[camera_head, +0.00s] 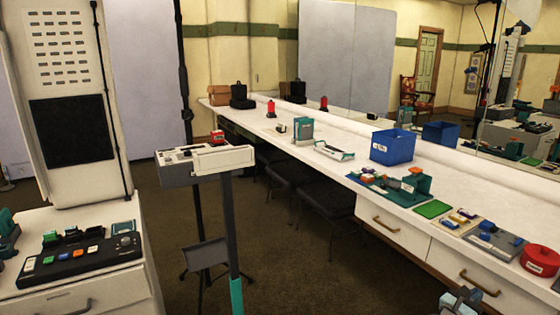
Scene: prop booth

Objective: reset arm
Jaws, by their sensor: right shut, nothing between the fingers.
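My right gripper (460,300) shows only in part at the bottom edge, right of the middle. It is shut and empty, in front of the long white counter's drawers and apart from the things on top. My left gripper is not in view. The long white counter (480,170) runs from the back middle to the right front.
A blue bin (392,147), a teal device (418,182) and a red round container (541,261) stand on the counter. A stand with a white panel (207,165) rises mid-left. A control desk (80,287) is at left. Brown floor (310,270) lies open between.

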